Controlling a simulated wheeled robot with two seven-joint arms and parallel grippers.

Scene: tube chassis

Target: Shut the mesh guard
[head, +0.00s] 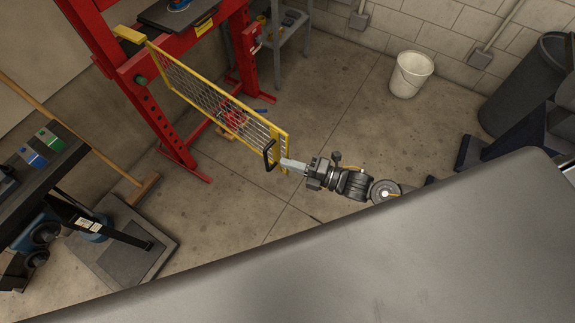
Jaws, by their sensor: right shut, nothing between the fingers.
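The mesh guard (210,92) is a yellow-framed wire panel hinged on the red press frame (150,88) at the upper left. It stands swung out from the frame toward the middle of the floor. A black handle (268,155) sits at its free end. My right gripper (285,163) is shut, with its fingertips at the free end of the guard, close beside the handle. I cannot tell whether the fingers touch the guard. My left gripper is not in view.
A large grey surface (380,250) fills the lower foreground. A white bucket (411,74) and a dark bin (525,85) stand at the right. A broom (70,123) and a dark workbench (35,180) are at the left. The floor (330,110) behind my right gripper is clear.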

